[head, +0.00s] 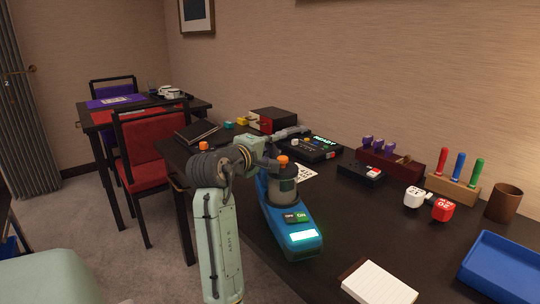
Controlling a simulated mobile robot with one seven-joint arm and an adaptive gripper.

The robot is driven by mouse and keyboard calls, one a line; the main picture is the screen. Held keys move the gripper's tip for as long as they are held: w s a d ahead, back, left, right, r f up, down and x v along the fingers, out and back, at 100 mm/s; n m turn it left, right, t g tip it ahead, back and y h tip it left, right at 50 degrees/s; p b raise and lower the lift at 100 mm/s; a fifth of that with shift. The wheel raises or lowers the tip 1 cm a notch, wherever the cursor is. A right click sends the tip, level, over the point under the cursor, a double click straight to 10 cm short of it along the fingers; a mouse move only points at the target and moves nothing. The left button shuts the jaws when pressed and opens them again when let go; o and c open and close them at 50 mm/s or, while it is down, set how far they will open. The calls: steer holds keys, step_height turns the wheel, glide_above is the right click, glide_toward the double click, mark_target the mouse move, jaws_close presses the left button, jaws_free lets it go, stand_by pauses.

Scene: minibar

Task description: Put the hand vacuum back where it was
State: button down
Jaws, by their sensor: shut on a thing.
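The hand vacuum (303,222) is the blue body over the near part of the dark table, with an OFF/ON switch and a lit pale panel at its near end. My arm reaches over the table from the left and comes down onto it. My gripper (284,200) is at the vacuum's rear part and shut on it. My own wrist hides the fingertips and some of the vacuum. I cannot tell whether the vacuum touches the table or hangs just above it.
Behind stands a black device (322,152) with a lit READY display. To the right are a small black box (361,174), white and red blocks (430,202), a pen rack (452,190), a brown cup (504,203) and a blue tray (505,268). A white notepad (378,284) lies in front.

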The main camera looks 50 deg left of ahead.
steer(key=shift+s+f, duration=0.1)
steer(key=shift+f, duration=1.15)
steer(key=c, duration=1.9)
jaws_free()
steer(key=shift+f, duration=0.25)
steer(key=o, duration=0.4)
steer(key=shift+o, duration=0.2)
steer(key=shift+r, duration=0.1)
